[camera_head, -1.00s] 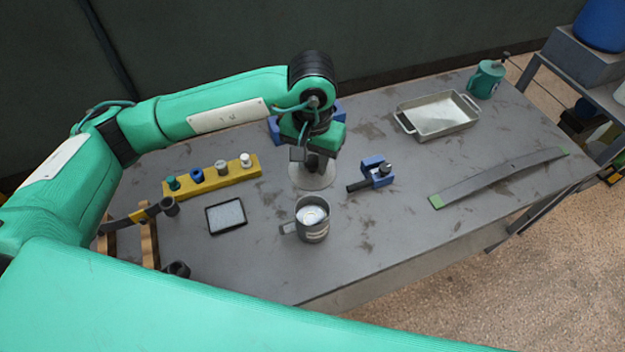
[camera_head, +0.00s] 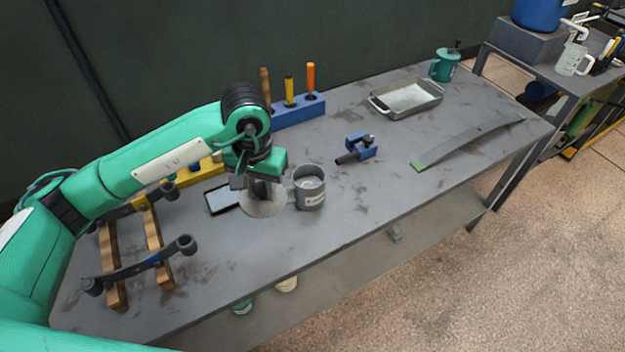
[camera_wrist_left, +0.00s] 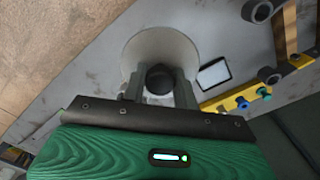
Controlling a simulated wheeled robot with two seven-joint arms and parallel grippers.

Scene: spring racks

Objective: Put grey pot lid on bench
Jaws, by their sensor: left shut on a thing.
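The grey pot lid (camera_head: 262,209) is a round pale disc with a dark knob, and hangs below my left gripper (camera_head: 265,188). In the left wrist view the lid (camera_wrist_left: 160,45) spreads out ahead of the fingers, and my left gripper (camera_wrist_left: 160,88) is shut on its black knob. The grey bench (camera_head: 330,230) lies beneath; I cannot tell whether the lid touches it. In the head view the lid lies between a dark-framed tablet (camera_head: 219,200) and a grey mug (camera_head: 310,190), overlapping the tablet's edge. My right gripper is not in view.
A wooden rack with dark curved bars (camera_head: 140,265) stands at the bench's left end. A blue clamp (camera_head: 360,149), a metal tray (camera_head: 410,98) and a curved strip (camera_head: 465,143) lie to the right. A blue tool block (camera_head: 300,110) stands behind. The bench's front middle is clear.

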